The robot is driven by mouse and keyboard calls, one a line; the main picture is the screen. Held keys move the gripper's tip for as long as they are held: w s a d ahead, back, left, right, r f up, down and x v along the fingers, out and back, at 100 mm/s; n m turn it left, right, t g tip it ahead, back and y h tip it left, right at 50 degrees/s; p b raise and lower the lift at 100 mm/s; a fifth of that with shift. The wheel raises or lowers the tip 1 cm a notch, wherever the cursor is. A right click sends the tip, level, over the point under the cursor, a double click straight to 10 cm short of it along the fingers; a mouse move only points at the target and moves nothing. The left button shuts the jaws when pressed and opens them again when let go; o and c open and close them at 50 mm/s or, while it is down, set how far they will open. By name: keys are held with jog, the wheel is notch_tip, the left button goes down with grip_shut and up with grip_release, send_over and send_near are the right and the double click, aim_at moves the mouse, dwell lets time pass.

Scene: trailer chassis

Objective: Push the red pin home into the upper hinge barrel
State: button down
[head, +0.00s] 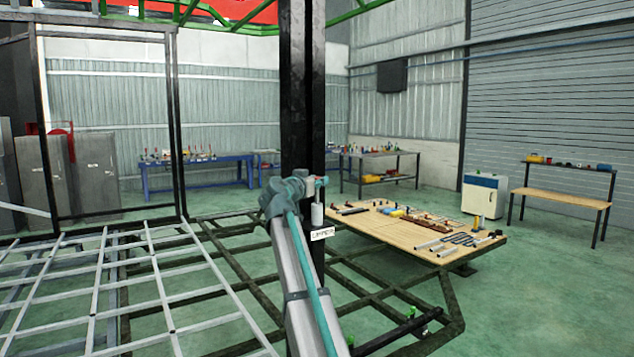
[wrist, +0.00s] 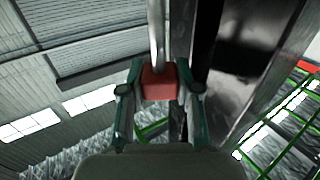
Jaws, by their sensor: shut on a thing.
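My gripper (head: 319,182) is at the dark upright post, just above the upper hinge barrel (head: 317,214), a short grey cylinder. A label reading "UPPER" (head: 322,234) is just below the barrel. In the wrist view, the teal fingers of my gripper (wrist: 160,82) are shut on the red head of the pin (wrist: 159,85). A thin grey shaft (wrist: 156,35) runs from the red head towards the top of that view. In the head view, a thin grey piece shows between my gripper and the barrel. How deep the pin sits in the barrel cannot be told.
The dark post (head: 296,90) stands close beside my gripper; it also shows in the wrist view (wrist: 235,50). A wooden bench (head: 400,240) with several tools and parts is to the right. A grey grid frame (head: 90,290) lies at left. Open green floor is at the right.

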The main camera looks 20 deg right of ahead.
aim_at(317, 204)
jog(key=shift+f+b, duration=2.55)
jog(key=shift+f, duration=0.4)
jog(key=c, duration=0.7)
grip_release()
jog(key=shift+c, duration=0.2)
jog(key=v, duration=1.2)
